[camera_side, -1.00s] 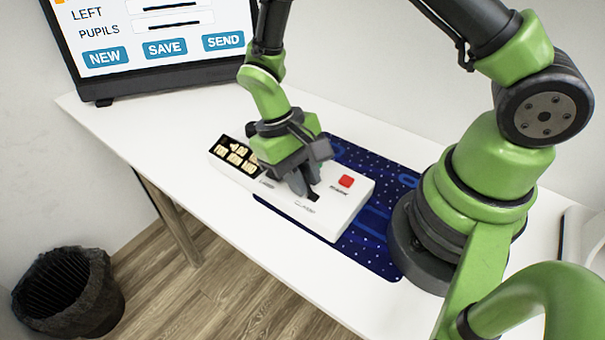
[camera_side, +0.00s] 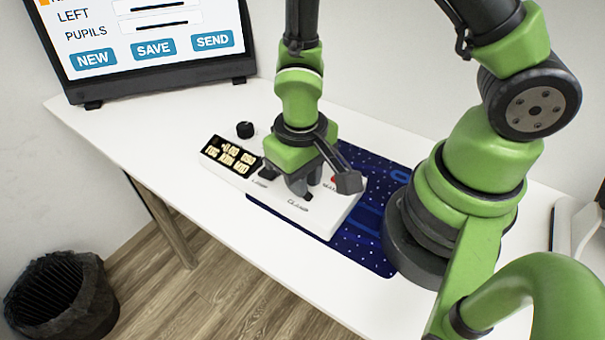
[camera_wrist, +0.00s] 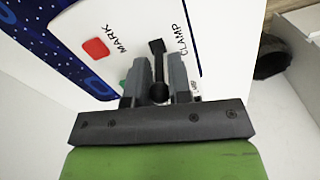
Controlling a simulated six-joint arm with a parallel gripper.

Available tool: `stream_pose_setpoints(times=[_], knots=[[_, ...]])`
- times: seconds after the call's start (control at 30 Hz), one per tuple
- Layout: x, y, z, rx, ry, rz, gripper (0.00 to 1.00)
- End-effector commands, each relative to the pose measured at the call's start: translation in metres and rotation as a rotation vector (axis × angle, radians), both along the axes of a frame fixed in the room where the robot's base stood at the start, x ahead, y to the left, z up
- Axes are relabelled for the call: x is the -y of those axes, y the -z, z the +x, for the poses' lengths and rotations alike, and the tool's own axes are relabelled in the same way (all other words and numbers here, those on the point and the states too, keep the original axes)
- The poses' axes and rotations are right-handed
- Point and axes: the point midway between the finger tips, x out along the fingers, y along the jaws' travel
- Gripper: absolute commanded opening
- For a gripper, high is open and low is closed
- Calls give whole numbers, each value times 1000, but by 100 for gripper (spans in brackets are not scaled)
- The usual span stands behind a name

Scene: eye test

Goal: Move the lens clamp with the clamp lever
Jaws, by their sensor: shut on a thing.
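The white lens device (camera_side: 322,218) lies partly on a dark blue mat (camera_side: 375,245) on the table. The clamp lever is a black lever beside the CLAMP label; its dark end (camera_wrist: 157,47) shows past my fingers in the wrist view. My gripper (camera_side: 300,187) points down over the device at the lever. In the wrist view my gripper (camera_wrist: 159,82) has its two fingers on either side of the lever's round black knob (camera_wrist: 158,92), shut on it. In the side view the fingers hide most of the lever.
A red MARK button (camera_wrist: 95,49) sits close to the lever. The display (camera_side: 228,165) is at the device's left end, with a black knob (camera_side: 244,130) behind it. A monitor (camera_side: 150,45) stands at the back left. The table's front left is clear. A bin (camera_side: 62,295) stands on the floor.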

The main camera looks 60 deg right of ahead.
Motion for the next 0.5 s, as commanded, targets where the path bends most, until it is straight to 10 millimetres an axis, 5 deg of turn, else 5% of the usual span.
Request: stream_pose_setpoints(times=[0.03, 0.07, 0.17, 0.5], knots=[[0, 0, 0, 0, 0, 0, 0], [0, 0, 0, 0, 0, 0, 24], [0, 0, 0, 0, 0, 0, 44], [0, -3, 1, 2, 0, 0, 44]])
